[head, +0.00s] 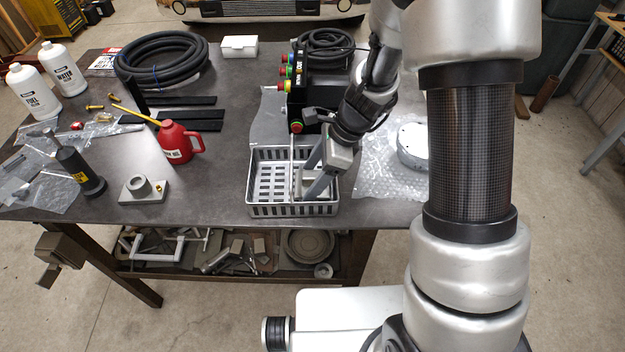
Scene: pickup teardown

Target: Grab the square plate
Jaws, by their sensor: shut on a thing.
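A grey slotted basket (262,208) stands near the front edge of the table. My gripper (311,186) reaches down into the right part of this basket and is shut on a small grey piece (318,176). That piece looks like the square plate, but the fingers and basket walls hide much of it, so its outline is not clear. I cannot tell whether it touches the basket floor. A thin light upright strip (292,165) stands in the basket just left of the fingers.
A red oil can (178,143) and a grey square-based ring block (143,189) stand left of the basket. A black control box (308,110) with coloured buttons is behind it. Bubble wrap (375,180) with a round metal part (411,142) lies right. Bare table lies left of the basket.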

